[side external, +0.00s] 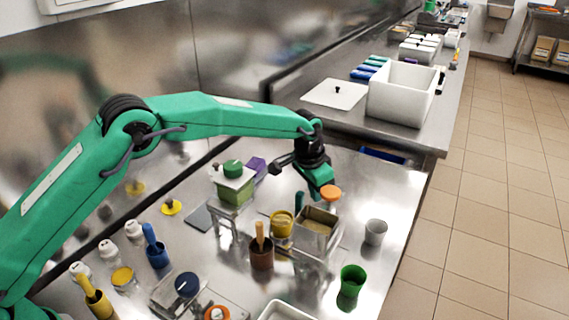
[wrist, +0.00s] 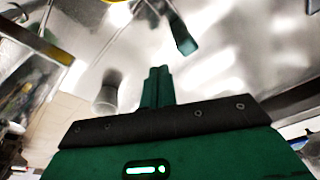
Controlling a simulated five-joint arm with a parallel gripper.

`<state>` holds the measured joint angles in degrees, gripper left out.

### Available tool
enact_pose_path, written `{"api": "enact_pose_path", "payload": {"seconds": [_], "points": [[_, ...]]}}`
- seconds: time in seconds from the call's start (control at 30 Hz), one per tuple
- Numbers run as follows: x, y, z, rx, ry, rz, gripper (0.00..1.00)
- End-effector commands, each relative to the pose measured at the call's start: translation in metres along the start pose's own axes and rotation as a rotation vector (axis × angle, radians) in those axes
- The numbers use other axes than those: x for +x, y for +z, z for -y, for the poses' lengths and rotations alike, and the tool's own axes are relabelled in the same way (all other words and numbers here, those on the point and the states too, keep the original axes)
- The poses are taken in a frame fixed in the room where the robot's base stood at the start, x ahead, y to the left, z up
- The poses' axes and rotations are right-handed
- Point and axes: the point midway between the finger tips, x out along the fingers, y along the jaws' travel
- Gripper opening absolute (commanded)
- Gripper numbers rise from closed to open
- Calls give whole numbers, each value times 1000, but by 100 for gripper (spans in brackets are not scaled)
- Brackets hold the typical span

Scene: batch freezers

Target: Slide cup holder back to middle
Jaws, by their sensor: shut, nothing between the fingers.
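A metal frame with a square open top (side external: 318,222), which looks like the cup holder, stands right of centre on the steel counter in the side view. A yellow cup (side external: 282,222) sits at its left. My gripper (side external: 318,196) is shut and empty, pointing down close behind the frame; I cannot tell whether it touches it. A metal edge (wrist: 38,40) shows at the upper left there, probably the frame.
A grey cup (side external: 375,232) stands right of the frame and also shows in the wrist view (wrist: 107,97). A green cup (side external: 351,283) is nearer the front. A brown cup with a wooden handle (side external: 261,250) stands left. Bare counter (side external: 390,185) lies at the back right.

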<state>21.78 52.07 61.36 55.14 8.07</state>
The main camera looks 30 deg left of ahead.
Motion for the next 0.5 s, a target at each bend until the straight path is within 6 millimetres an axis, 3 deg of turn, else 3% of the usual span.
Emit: {"api": "enact_pose_path", "payload": {"seconds": [0.5], "points": [[-29, -6, 1, 0, 0, -1, 0]]}}
